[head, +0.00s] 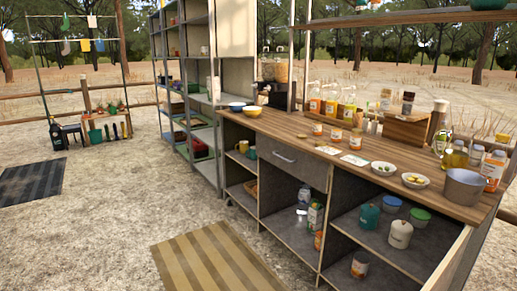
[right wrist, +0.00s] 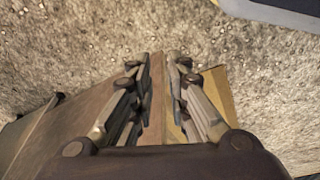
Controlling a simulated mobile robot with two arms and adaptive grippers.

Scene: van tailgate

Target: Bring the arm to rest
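My right gripper (right wrist: 160,62) shows in the right wrist view, pointing down over the gravel ground. Its two fingers stand close together with a narrow gap between them, and nothing is seen held in it. Neither gripper and neither arm shows in the head view. My left gripper is in no view.
A wooden counter (head: 273,122) with jars, bottles, bowls and a metal pot (head: 464,188) runs along the right, with open shelves below. A striped mat (head: 212,262) lies on the ground before it. A tall shelf unit (head: 205,160) stands behind.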

